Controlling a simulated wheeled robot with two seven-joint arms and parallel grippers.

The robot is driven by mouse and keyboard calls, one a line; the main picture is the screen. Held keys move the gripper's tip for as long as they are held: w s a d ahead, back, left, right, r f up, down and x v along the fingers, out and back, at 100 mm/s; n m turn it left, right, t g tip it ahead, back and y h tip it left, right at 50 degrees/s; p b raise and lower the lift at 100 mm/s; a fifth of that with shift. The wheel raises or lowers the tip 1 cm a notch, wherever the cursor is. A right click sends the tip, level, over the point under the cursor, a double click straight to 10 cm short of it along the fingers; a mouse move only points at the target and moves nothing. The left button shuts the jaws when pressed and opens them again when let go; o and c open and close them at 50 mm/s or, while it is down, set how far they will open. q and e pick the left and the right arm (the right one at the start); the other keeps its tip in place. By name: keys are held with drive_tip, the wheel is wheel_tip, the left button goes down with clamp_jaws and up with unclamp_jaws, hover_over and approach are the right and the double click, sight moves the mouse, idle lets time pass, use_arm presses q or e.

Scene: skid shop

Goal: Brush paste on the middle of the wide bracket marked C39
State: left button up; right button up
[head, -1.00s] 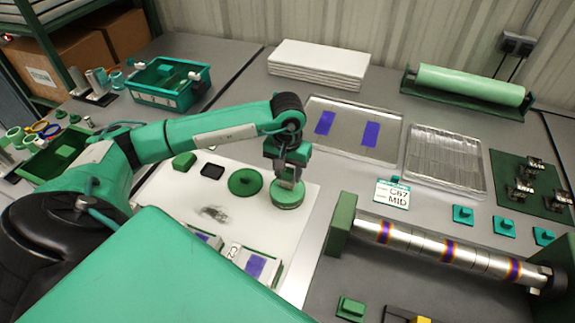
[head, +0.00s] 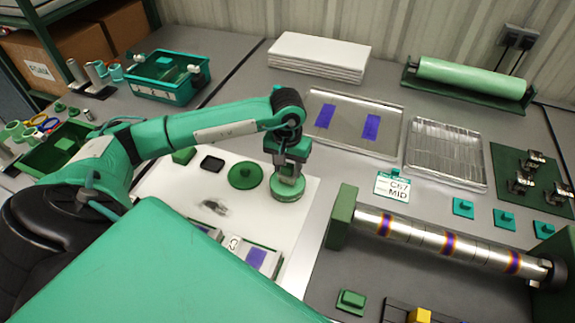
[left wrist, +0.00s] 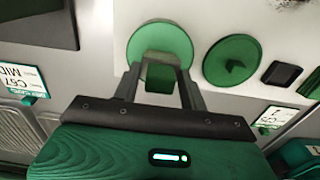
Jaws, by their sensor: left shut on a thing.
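My left gripper (head: 288,176) is shut on the knob of a round green piece (head: 289,192) at the right side of the white sheet (head: 190,200). The left wrist view shows its green disc (left wrist: 135,45) beyond the fingers; I cannot tell whether it touches the sheet. A second green knobbed disc (head: 245,175) lies to its left. Two brackets with purple patches, a nearer one (head: 262,259) and a mostly hidden one (head: 207,230), lie at the sheet's front, partly behind my green body. The nearer mark starts with C; no C39 is readable. My right gripper is not in view.
A card (head: 392,187) reads "C67 MID". A metal tray (head: 348,125) with two purple patches and a ribbed tray (head: 446,155) lie behind. A banded metal shaft (head: 420,238) stands right of the sheet. A green bin (head: 168,78) is back left.

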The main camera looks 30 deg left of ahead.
sight(289, 167)
use_arm(q)
drive_tip(key=shift+f+b, duration=0.45)
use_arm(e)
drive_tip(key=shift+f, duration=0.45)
use_arm(q)
drive_tip(key=shift+s+f+b, duration=0.1)
drive_tip(key=shift+b, duration=0.3)
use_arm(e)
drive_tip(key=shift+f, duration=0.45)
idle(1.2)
